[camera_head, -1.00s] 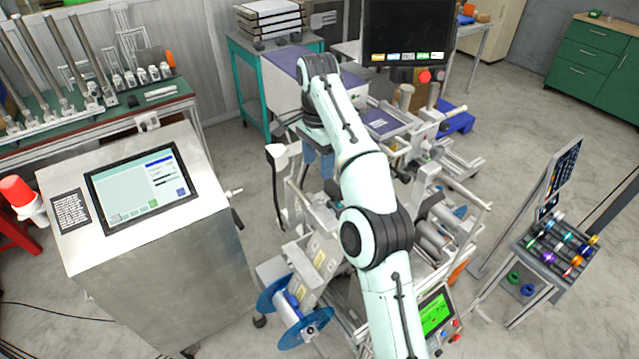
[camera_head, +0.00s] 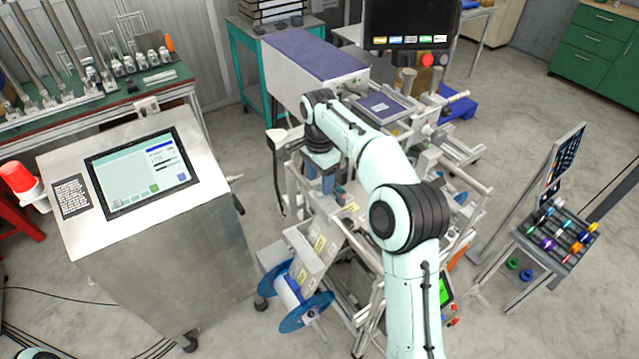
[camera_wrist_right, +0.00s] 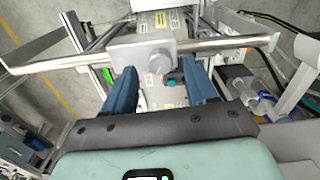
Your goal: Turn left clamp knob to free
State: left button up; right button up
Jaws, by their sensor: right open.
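My right gripper (camera_head: 322,182) points down over the web machine in the head view, its blue fingers partly hidden by my own arm. In the right wrist view the gripper (camera_wrist_right: 163,85) is open, with nothing held between its two blue fingers. A grey block with a round boss (camera_wrist_right: 150,58) lies just beyond the fingertips. My left gripper is not in view.
A metal crossbar (camera_wrist_right: 215,43) runs past the fingertips. The blue-flanged reel (camera_head: 290,297) sits low on the machine's front left. A steel console with a touchscreen (camera_head: 143,172) stands left. A rack of coloured rolls (camera_head: 555,235) stands right, with open floor between.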

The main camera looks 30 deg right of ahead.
aim_at(319, 190)
jog(key=shift+f, duration=1.15)
jog(key=c, duration=1.1)
jog(key=shift+o, duration=0.2)
